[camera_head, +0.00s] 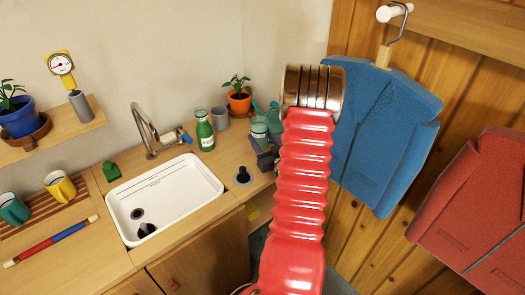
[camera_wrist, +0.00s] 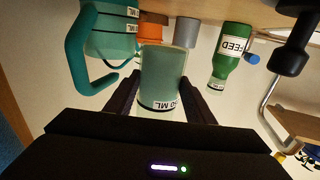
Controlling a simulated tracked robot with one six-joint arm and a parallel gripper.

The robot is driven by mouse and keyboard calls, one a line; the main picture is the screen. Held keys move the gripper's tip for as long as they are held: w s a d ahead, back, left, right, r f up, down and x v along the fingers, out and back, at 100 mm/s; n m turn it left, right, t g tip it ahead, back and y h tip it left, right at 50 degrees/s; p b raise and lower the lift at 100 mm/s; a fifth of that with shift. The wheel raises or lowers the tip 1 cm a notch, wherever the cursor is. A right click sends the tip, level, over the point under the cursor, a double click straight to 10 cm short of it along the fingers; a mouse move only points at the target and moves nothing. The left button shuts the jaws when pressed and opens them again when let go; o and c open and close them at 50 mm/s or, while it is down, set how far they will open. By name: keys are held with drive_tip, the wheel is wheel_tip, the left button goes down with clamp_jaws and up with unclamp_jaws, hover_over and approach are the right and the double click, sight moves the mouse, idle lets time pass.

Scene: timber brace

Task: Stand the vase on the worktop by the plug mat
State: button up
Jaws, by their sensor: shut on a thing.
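The vase (camera_head: 259,127) is a pale green cylinder with a white label band. It also shows in the wrist view (camera_wrist: 163,75), with "50 ML" readable on its label. My gripper (camera_head: 260,145) is shut on it, with a dark finger on each side in the wrist view (camera_wrist: 163,98). The vase is at the right end of the worktop (camera_head: 215,160); I cannot tell whether its base touches. The plug mat (camera_head: 234,183) is a grey disc under a black plug (camera_head: 242,175), left of and nearer than my gripper.
A green feed bottle (camera_head: 205,132), a grey cup (camera_head: 220,118) and an orange plant pot (camera_head: 239,101) stand behind. A teal jug (camera_wrist: 105,38) is close beside the vase. The white sink (camera_head: 163,200) and tap (camera_head: 150,135) are left. Some bare worktop surrounds the plug mat.

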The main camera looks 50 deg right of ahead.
drive_tip(key=shift+f, duration=0.8)
drive_tip(key=shift+f, duration=0.1)
drive_tip(key=shift+f, duration=2)
drive_tip(key=o, duration=1.6)
drive_tip(key=shift+f, duration=0.1)
drive_tip(key=shift+c, duration=0.2)
drive_tip(key=shift+s, duration=0.1)
drive_tip(key=v, duration=1.1)
drive_tip(key=shift+s+a, duration=0.2)
drive_tip(key=shift+s, duration=0.15)
